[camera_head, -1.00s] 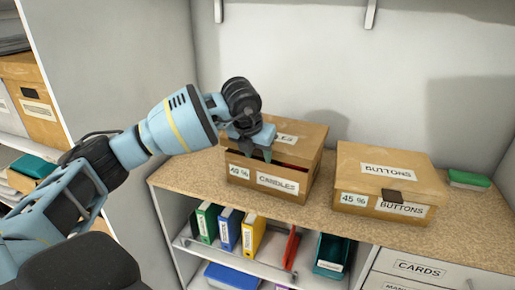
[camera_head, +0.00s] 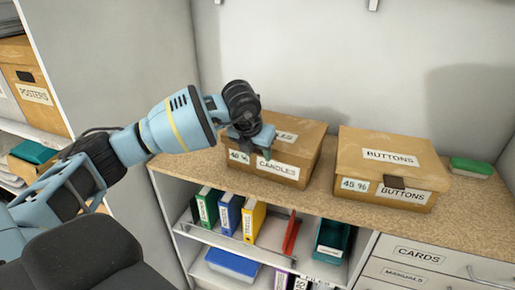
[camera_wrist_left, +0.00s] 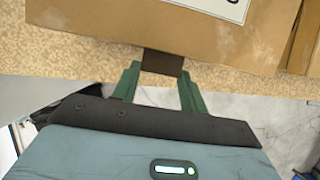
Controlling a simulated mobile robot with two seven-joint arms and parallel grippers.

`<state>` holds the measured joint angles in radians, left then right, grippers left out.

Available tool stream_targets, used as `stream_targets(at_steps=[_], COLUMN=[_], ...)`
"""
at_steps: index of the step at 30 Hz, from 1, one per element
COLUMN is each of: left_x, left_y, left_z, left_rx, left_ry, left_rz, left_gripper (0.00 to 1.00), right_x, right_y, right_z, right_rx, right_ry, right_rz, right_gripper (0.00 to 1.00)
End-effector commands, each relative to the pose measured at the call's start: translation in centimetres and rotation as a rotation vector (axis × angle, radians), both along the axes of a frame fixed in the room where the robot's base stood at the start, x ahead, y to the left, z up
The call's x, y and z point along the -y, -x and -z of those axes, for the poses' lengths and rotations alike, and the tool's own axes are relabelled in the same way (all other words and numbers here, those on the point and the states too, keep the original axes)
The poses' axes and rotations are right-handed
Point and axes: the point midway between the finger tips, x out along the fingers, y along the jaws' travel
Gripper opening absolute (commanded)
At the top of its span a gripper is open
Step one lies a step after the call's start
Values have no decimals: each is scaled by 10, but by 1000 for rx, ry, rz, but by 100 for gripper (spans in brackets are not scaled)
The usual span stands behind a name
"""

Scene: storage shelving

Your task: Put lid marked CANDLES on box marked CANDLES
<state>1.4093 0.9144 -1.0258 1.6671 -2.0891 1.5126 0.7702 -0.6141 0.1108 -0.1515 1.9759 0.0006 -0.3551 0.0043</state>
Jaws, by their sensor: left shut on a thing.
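The cardboard lid (camera_head: 308,131), its label partly hidden by my gripper, lies on the box marked CANDLES (camera_head: 303,178). It looks level, with no open gap visible at the front; its left part is hidden behind my gripper. My left gripper (camera_head: 252,150) is at the lid's front edge, shut on its small dark tab. In the left wrist view the green fingers (camera_wrist_left: 160,88) stand either side of the dark tab (camera_wrist_left: 163,63), and the lid (camera_wrist_left: 205,35) fills the top. My right gripper is not in view.
A closed box marked BUTTONS (camera_head: 352,200) stands just right, with a gap between. A green item (camera_head: 471,166) lies farther right on the worktop (camera_head: 318,200). Binders (camera_head: 228,212) stand on the shelf below. A grey panel (camera_head: 120,70) rises at left.

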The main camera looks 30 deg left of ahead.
Motion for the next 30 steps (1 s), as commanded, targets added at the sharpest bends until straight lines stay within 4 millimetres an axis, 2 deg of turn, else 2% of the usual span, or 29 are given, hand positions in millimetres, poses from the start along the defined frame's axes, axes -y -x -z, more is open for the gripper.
stream_targets(at_steps=[11, 12, 18, 26, 30], left_x=[0, 0, 0, 0, 1], left_y=[0, 0, 0, 0, 4], left_z=[0, 0, 0, 0, -12], left_rx=[2, 2, 2, 1, 4], left_ry=[0, 0, 0, 0, 0], left_rz=[0, 0, 0, 0, 0], left_gripper=[19, 46, 68, 68, 68], right_x=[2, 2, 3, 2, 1], right_y=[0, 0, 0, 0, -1], right_z=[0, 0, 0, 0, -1], right_rx=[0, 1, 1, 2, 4], right_ry=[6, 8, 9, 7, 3], right_rz=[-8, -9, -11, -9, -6], right_gripper=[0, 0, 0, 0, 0])
